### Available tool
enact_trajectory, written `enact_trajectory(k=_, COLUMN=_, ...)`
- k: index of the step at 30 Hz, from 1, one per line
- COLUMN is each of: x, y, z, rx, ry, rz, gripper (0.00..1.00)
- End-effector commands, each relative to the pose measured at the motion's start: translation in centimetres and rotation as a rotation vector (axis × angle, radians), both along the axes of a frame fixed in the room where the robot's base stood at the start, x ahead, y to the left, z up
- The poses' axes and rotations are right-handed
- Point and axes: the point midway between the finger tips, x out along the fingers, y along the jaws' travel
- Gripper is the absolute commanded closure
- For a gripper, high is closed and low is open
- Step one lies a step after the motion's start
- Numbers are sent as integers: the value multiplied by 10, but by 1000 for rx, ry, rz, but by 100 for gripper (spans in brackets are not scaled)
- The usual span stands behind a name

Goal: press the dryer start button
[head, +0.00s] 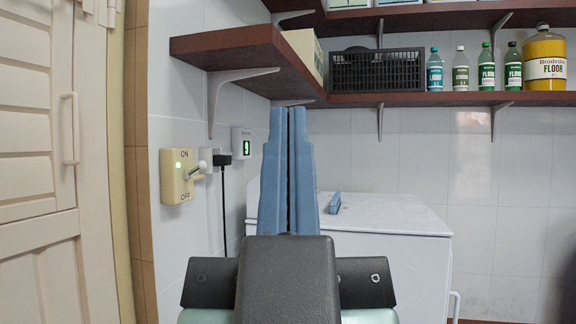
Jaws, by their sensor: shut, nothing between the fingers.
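My gripper (288,112) shows in the middle of the head view, with its two long blue fingers pointing up, side by side and shut with nothing between them. A white box-shaped appliance (400,262) stands behind and to the right of it; I cannot tell whether it is the dryer. No button clearly marked as dryer start shows. A small white wall panel (241,143) with a green-lit window is left of the fingertips. A cream ON/OFF switch box (172,180) with a green light and a lever is further left. My gripper hides part of the appliance and wall.
A dark red corner shelf (440,99) runs above, holding a black crate (377,71), several green-labelled bottles and a yellow floor-cleaner jug (544,60). A small blue piece (335,203) lies on the appliance top. A black cable (223,205) hangs from a wall socket. A cream slatted door (35,150) stands left.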

Motion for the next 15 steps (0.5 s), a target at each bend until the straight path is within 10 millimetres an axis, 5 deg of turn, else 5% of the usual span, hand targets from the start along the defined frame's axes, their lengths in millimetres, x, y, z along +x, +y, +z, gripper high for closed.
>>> enact_trajectory(k=1, x=0, y=0, z=37, rx=1, ry=0, rz=1, gripper=100)
enact_trajectory(k=15, x=0, y=0, z=199, rx=2, ry=0, rz=4, gripper=100)
